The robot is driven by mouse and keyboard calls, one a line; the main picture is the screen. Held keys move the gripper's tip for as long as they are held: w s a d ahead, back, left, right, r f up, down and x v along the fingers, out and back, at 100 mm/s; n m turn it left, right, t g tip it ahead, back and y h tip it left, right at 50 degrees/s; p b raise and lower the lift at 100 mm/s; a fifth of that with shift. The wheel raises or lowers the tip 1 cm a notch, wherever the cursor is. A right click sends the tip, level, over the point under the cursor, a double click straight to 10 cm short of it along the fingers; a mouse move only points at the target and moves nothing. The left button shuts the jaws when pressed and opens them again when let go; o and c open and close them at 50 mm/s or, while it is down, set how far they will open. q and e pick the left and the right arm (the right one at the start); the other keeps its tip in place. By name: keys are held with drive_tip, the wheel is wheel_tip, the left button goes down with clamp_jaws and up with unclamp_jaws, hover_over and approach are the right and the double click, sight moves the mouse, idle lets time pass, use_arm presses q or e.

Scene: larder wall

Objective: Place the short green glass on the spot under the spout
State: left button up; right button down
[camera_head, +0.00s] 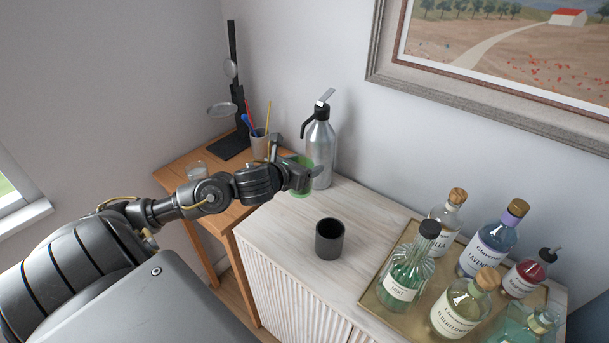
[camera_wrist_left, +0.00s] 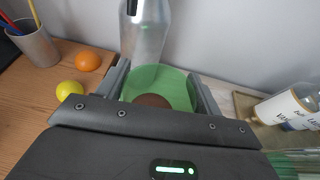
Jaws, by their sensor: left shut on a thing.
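My left gripper (camera_head: 300,178) is shut on the short green glass (camera_head: 302,190), which is mostly hidden by the fingers in the head view. In the left wrist view the glass (camera_wrist_left: 168,80) sits between the two fingers, and a round brown patch shows inside or through it; I cannot tell which. The silver siphon bottle (camera_head: 320,147) with a black spout (camera_head: 306,126) stands just behind the glass on the pale cabinet, and it also shows in the left wrist view (camera_wrist_left: 145,40). The spot under the spout is hidden, and I cannot tell whether the glass touches the cabinet top.
A dark cup (camera_head: 329,238) stands on the cabinet (camera_head: 285,225) in front. A tray (camera_head: 375,299) of several bottles is at the right.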

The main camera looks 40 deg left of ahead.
sight(305, 164)
use_arm(q)
drive_tip(key=w+a+f, duration=0.1)
drive_tip(key=w+f, duration=0.1)
drive_tip(key=f, duration=0.1)
drive_tip(key=w+a+f+p, duration=0.1)
drive_tip(key=w+a+f, duration=0.1)
drive_tip(key=f, duration=0.1)
drive_tip(key=w+a+f+p, duration=0.1)
drive_tip(key=w+f, duration=0.1)
drive_tip(key=f, duration=0.2)
drive_tip(key=shift+w+a, duration=0.25)
drive_tip(key=shift+a, duration=0.15)
drive_tip(key=shift+f, duration=0.1)
drive_tip(key=shift+f, duration=0.1)
drive_tip(key=o, duration=1.2)
